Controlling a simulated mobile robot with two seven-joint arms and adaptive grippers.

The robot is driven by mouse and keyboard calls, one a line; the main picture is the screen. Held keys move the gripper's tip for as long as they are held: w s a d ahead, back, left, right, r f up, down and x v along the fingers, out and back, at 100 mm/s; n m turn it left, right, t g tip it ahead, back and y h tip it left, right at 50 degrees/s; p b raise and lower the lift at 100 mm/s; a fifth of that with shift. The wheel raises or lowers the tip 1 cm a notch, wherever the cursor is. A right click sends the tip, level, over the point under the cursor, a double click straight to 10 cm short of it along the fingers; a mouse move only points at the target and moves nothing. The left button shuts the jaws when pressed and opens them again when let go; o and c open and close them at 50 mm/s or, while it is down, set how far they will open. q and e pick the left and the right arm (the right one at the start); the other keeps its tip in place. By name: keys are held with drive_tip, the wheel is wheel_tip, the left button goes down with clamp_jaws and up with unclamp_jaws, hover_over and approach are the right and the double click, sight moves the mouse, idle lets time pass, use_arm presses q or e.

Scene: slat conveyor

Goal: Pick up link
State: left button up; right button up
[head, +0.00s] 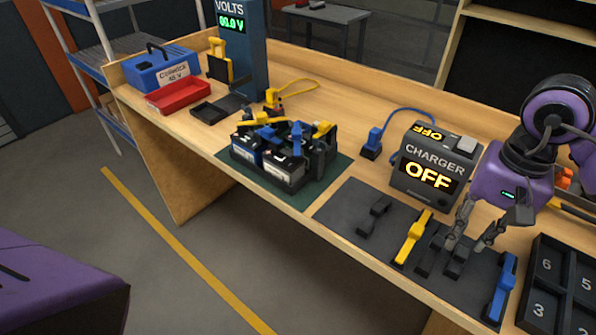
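Several small parts lie on a dark grey mat (345,207) at the bench's front edge. They are a dark part (374,216) at the mat's left, a yellow part (413,238), black parts (430,258) and a blue part (502,289) at the right. I cannot tell for sure which one is the link. My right gripper (467,246) points down over the black parts, its two fingers spread apart with nothing seen between them. I cannot tell whether the fingertips touch the mat. My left gripper is out of view.
A charger (434,164) reading OFF stands behind the mat. Batteries (284,168) with clamps sit on a green mat (328,181) to its left. A numbered black tray (541,268) borders the mat on the right. A red tray (181,95) and voltmeter (250,60) stand farther left.

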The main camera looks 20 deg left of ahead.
sight(462, 256)
drive_tip(key=shift+w+d+r, duration=0.3)
drive_tip(key=shift+w+d, duration=0.05)
drive_tip(key=shift+w, duration=0.05)
drive_tip(key=shift+s, duration=0.35)
drive_tip(key=shift+s+f+p, duration=0.15)
drive_tip(key=shift+s+f, duration=0.15)
drive_tip(key=shift+f, duration=0.35)
drive_tip(key=shift+s+f+p, duration=0.15)
drive_tip(key=shift+s+f, duration=0.1)
drive_tip(key=shift+f, duration=0.35)
wheel_tip(462, 256, down, 4)
drive_tip(key=shift+w+r+p, duration=0.15)
drive_tip(key=shift+p, duration=0.25)
drive_tip(key=shift+f, duration=0.4)
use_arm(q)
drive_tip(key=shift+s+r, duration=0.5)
use_arm(e)
drive_tip(key=shift+c, duration=0.4)
drive_tip(key=c, duration=0.5)
